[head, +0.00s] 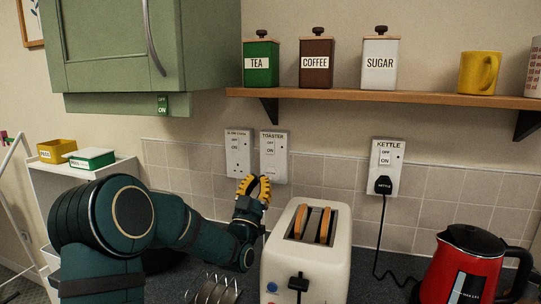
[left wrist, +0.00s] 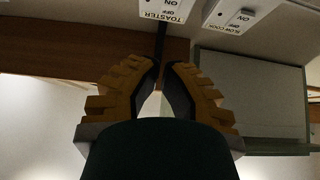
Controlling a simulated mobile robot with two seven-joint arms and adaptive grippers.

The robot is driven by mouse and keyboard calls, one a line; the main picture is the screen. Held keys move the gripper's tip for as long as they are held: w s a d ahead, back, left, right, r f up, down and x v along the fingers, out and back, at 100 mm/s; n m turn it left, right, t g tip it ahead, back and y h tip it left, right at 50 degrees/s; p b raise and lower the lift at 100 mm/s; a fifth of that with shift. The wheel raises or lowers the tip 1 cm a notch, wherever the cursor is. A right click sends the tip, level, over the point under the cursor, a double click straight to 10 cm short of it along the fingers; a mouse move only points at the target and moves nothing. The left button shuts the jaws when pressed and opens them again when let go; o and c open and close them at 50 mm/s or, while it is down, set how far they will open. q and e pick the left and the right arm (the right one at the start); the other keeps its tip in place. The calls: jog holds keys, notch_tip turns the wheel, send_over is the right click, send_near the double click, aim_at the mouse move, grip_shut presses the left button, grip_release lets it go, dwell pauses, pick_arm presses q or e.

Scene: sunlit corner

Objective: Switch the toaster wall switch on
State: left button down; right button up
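The toaster wall switch (head: 273,157) is a white plate labelled TOASTER with OFF and ON marks, on the tiled wall above and behind the toaster. My left gripper (head: 254,187), with yellow-backed fingers, is just below and left of the plate in the head view. In the left wrist view the gripper (left wrist: 162,66) looks shut and empty, its tips almost meeting. The tips look apart from the plate. My right gripper is out of view.
A slow cooker switch (head: 238,153) sits directly left of the toaster switch. A cream toaster (head: 336,257) stands right of my gripper. The kettle switch (head: 387,153) with a black plug is farther right. A wooden shelf (head: 350,96) juts out above; a red kettle (head: 462,270) stands right.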

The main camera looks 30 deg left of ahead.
aim_at(274, 145)
pick_arm(q)
jog(key=x, duration=0.3)
jog(key=w+f+x, duration=0.1)
jog(key=x, duration=0.3)
jog(key=f+x, duration=0.1)
jog(key=x, duration=0.2)
jog(key=shift+w+a+r, duration=0.15)
jog(key=shift+w+r, duration=0.1)
jog(key=shift+w, duration=0.15)
jog(key=shift+w+a, duration=0.1)
jog(key=shift+w, duration=0.3)
jog(key=shift+w, duration=0.1)
